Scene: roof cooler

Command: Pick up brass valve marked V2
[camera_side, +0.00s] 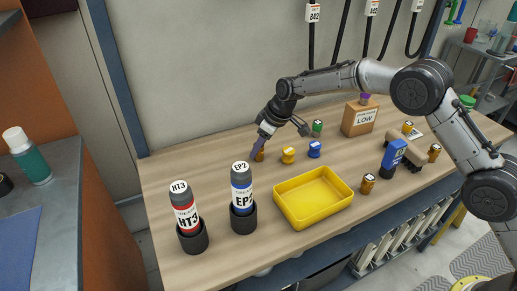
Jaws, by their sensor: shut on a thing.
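My gripper (261,146) points down at the back left of the wooden bench. It is shut on a small brass-coloured valve (260,156), partly hidden by the fingers. Its marking cannot be read, and I cannot tell whether it is clear of the bench. Other small brass-coloured pieces stand on the right: one (367,184) right of the tray, one (434,152) near the right edge and one (407,127) further back. Their labels are too small to read.
A yellow piece (288,155), a blue piece (314,149) and a green piece (317,127) stand right of my gripper. In front are an empty yellow tray (313,197) and the EP2 (241,190) and HT3 (185,207) tubes. A LOW box (359,118) stands behind.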

